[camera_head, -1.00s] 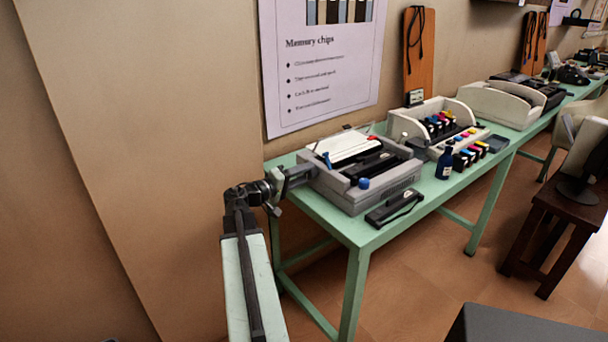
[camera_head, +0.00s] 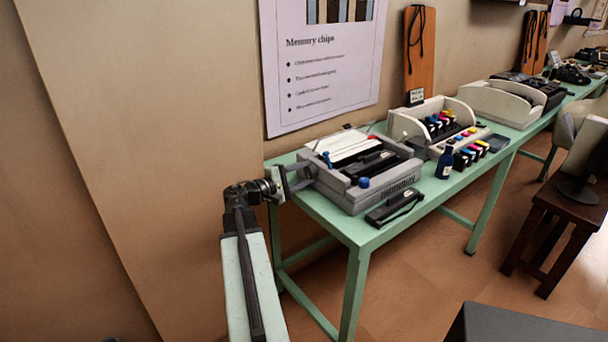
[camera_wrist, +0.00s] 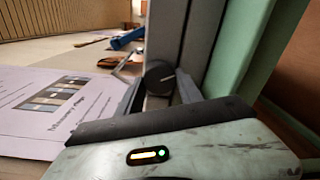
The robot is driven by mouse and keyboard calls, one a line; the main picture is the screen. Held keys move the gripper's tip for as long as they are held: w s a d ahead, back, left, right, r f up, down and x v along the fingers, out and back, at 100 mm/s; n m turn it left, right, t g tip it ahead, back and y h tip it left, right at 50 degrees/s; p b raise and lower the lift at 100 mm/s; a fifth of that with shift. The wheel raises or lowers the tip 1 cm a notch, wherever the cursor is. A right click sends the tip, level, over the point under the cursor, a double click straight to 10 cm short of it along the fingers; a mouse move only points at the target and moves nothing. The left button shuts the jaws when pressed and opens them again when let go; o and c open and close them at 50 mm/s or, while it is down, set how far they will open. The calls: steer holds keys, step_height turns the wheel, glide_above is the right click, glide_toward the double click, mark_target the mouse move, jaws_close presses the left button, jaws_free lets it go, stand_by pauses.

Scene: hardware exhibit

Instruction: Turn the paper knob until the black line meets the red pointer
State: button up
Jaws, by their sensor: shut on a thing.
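The grey printer (camera_head: 378,196) stands at the near left end of the green table. Its paper knob (camera_wrist: 159,76) is a dark round disc on the printer's side wall in the wrist view, with a thin paler streak on its face. My gripper (camera_head: 308,176) reaches the printer's left side, one finger on each side of the knob, and is shut on it. The fingers also show in the wrist view (camera_wrist: 160,88). The head view hides the knob behind my gripper.
A blue-topped lever (camera_head: 327,160) and a blue knob (camera_head: 364,182) are on the printer. A black part (camera_head: 394,207) lies in front of it. A blue bottle (camera_head: 445,162) and a cream printer with ink cartridges (camera_head: 405,125) stand to the right. The wall is close behind.

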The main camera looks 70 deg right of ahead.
stand_by(0.5)
steer(key=o, duration=1.4)
steer(key=shift+a, duration=0.1)
steer(key=v, duration=0.7)
steer(key=shift+w+a, duration=0.25)
